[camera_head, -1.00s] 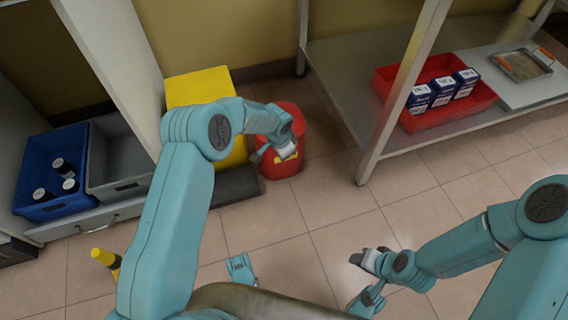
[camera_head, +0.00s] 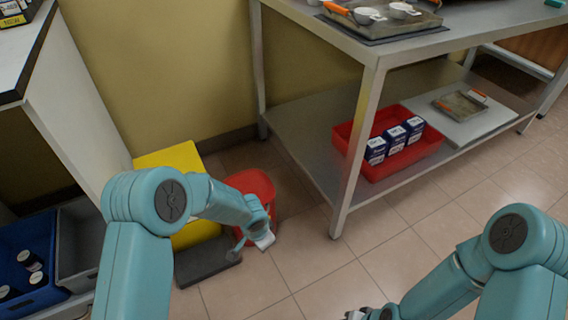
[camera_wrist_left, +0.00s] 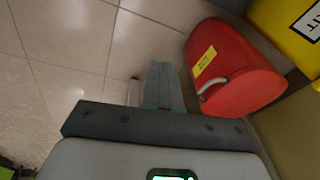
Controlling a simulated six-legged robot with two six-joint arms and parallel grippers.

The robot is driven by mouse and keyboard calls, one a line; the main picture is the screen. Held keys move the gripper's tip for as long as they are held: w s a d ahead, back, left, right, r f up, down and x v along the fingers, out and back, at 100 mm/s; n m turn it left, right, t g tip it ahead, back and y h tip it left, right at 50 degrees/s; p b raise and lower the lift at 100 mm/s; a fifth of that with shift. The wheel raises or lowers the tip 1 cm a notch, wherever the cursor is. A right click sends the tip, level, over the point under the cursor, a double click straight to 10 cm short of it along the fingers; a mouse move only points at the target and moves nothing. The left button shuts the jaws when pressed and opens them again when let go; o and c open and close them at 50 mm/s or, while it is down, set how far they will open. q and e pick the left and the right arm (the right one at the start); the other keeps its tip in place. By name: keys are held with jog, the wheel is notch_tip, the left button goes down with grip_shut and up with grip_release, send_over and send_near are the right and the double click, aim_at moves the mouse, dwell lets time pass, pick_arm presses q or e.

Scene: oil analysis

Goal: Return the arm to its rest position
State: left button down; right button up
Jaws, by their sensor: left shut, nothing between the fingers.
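My left arm reaches in from the left in the head view, with its left gripper (camera_head: 262,240) pointing down in front of the red bin (camera_head: 258,190). The gripper is shut and empty. In the left wrist view the closed fingers (camera_wrist_left: 162,86) point over the tiled floor, just beside the red bin (camera_wrist_left: 235,80) with its yellow label. I cannot tell from the pictures whether they touch it. My right arm is at the lower right of the head view. Only a bit of its right gripper (camera_head: 362,314) shows at the bottom edge, so its fingers are hidden.
A yellow bin (camera_head: 175,158) stands behind my left arm. A metal table (camera_head: 370,48) has a lower shelf with a red tray (camera_head: 400,165) of boxes. A blue crate (camera_head: 40,290) and grey crate (camera_head: 75,270) are at left. The floor (camera_head: 330,270) between the arms is clear.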

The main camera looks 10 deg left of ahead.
pick_arm(q)
jog(key=s+r+n+g+h+p, duration=0.1)
jog(key=s+r+n+p, duration=0.4)
jog(key=s+r+p, duration=0.6)
jog(key=s+r+n+h+p, duration=0.2)
jog(key=s+r+n+p, duration=0.3)
jog(key=s+r+p, duration=0.7)
notch_tip(320, 180, up, 9)
jog(key=p, duration=1.2)
jog(key=shift+s+a+f+n+g+h, duration=0.2)
jog(key=shift+s+a+n+g+h, duration=0.1)
jog(key=shift+g, duration=0.1)
pick_arm(e)
jog(key=s+r, duration=0.1)
jog(key=r, duration=1.6)
jog(key=s+a+r+g, duration=0.1)
jog(key=s+r, duration=0.1)
jog(key=r, duration=1.6)
jog(key=shift+a+r+n, duration=0.3)
